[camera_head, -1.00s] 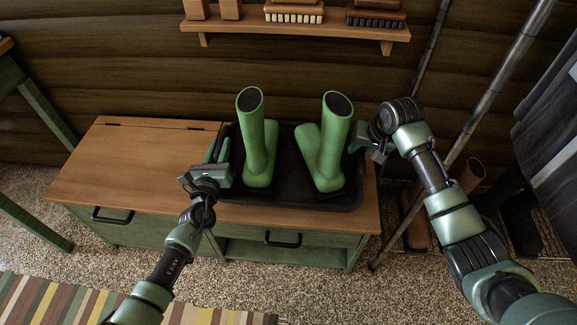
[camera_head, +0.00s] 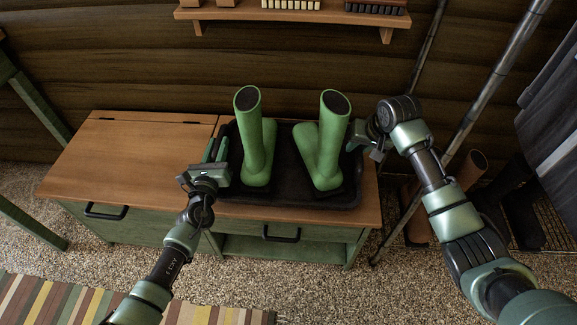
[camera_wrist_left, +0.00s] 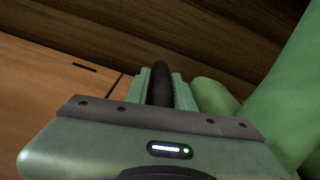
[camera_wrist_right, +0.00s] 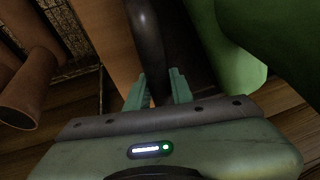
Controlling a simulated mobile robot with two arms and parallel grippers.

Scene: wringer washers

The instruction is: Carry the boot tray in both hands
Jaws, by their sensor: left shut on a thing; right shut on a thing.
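The black boot tray (camera_head: 285,188) is on or just above the right part of the wooden bench top; the head view does not settle which. Two green boots, the left one (camera_head: 256,150) and the right one (camera_head: 325,150), stand upright in it. My left gripper (camera_head: 216,150) is shut on the tray's left rim, which shows as a dark bar between the fingers in the left wrist view (camera_wrist_left: 161,85). My right gripper (camera_head: 356,140) is shut on the tray's right rim, seen between the fingers in the right wrist view (camera_wrist_right: 150,50).
The bench (camera_head: 130,160) has a clear wooden top left of the tray. A wall shelf (camera_head: 300,14) with brushes is behind and above. Dark boots (camera_head: 522,200) stand on a rack at right, near a slanted metal pole (camera_head: 490,85). A striped rug (camera_head: 60,300) lies front left.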

